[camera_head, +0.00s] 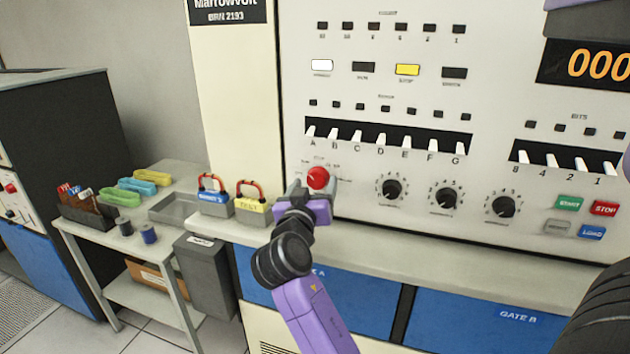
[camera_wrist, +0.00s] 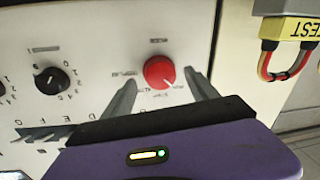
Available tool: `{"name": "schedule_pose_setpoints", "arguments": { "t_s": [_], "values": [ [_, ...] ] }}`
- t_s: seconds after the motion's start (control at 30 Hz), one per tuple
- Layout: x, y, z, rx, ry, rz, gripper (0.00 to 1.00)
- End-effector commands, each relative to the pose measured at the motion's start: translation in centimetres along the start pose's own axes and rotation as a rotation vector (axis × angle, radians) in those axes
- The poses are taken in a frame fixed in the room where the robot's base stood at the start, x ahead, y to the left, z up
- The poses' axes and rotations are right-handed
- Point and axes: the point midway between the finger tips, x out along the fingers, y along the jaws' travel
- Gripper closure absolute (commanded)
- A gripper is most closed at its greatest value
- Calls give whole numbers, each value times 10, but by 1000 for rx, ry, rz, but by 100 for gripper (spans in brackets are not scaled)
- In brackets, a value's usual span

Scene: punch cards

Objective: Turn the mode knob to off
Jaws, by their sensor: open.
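The red mode knob (camera_head: 318,178) is on the cream control panel, left of the row of black knobs. It also shows in the wrist view (camera_wrist: 159,72), with small labels around it too blurred to read. My gripper (camera_head: 317,188) is in front of the panel at the knob. In the wrist view my gripper (camera_wrist: 160,88) is open, with one finger on each side of the red knob. Gaps show between the fingers and the knob, and I cannot tell whether either touches it.
Black knobs (camera_head: 392,189) sit to the right, under a row of white lever switches (camera_head: 383,141). Blue and yellow blocks with red cable loops (camera_head: 253,205) stand on the ledge at left. A side table (camera_head: 185,186) holds trays and spools.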

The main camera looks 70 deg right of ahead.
Motion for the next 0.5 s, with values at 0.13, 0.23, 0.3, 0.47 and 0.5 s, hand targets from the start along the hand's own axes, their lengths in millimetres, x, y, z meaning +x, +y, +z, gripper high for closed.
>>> {"name": "schedule_pose_setpoints", "arguments": {
  "t_s": [0.13,0.23,0.3,0.47,0.5],
  "values": [
    [11,0,-1,0,1,0,32],
    [13,0,0,0,0,0,32],
    [13,0,0,0,0,-1,32],
    [13,0,0,0,0,-1,38],
    [13,0,0,0,1,-1,46]
  ]
}}
